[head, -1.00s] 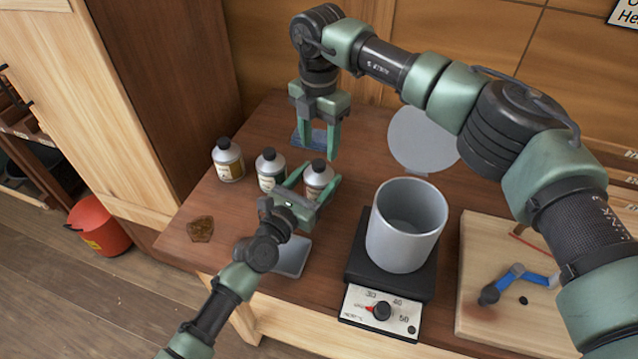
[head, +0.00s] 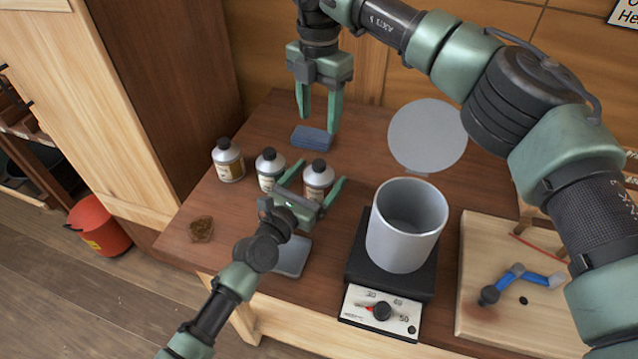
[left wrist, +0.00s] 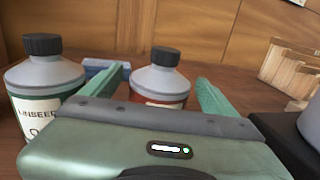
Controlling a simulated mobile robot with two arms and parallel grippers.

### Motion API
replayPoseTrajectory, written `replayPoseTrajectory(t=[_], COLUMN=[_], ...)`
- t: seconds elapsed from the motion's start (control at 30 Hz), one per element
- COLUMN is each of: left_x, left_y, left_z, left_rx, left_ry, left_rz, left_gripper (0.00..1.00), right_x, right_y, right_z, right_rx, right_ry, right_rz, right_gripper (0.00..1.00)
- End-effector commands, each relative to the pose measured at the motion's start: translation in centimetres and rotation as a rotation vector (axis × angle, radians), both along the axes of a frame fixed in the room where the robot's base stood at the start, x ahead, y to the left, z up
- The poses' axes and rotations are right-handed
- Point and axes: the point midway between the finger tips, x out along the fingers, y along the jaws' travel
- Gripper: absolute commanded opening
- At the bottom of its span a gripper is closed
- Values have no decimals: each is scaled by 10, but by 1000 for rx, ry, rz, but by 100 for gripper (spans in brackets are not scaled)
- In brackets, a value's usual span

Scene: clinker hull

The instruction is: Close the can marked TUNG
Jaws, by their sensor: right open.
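Three grey cans with black caps stand in a row: a left can (head: 228,160), a middle can (head: 269,168) and a right can (head: 318,178). In the left wrist view one label reads LINSEED (left wrist: 45,95). The right can, also in the left wrist view (left wrist: 160,84), has a reddish label mostly hidden by my gripper; I cannot read TUNG. Its black cap (left wrist: 165,56) sits on top; how tight, I cannot tell. My left gripper (head: 318,173) is open, one finger either side of this can. My right gripper (head: 318,120) is open and empty above a blue block.
The blue block (head: 312,138) lies behind the cans. A grey pot (head: 405,225) stands on a black hotplate (head: 382,310) to the right, with a grey disc (head: 427,136) behind. A brown lump (head: 201,229) and a grey pad (head: 292,257) lie near the front edge.

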Motion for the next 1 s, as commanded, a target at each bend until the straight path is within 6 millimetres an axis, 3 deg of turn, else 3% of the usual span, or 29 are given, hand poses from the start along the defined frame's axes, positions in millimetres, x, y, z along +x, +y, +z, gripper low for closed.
replayPoseTrajectory(t=[0.27, 0.7, 1.0], left_x=[-7, -62, -67], left_y=[4, 37, 40], left_z=[-1, -1, 0], left_rx=[-1, 0, 0], left_ry=[2, 1, 0], left_rz=[0, 0, 0], left_gripper=[89, 89, 89], right_x=[0, 0, 0], right_y=[0, 0, 0], right_z=[-1, -6, -6], right_rx=[0, 0, 0], right_ry=[0, 0, 0], right_rz=[0, 0, 0], right_gripper=[54, 54, 54])
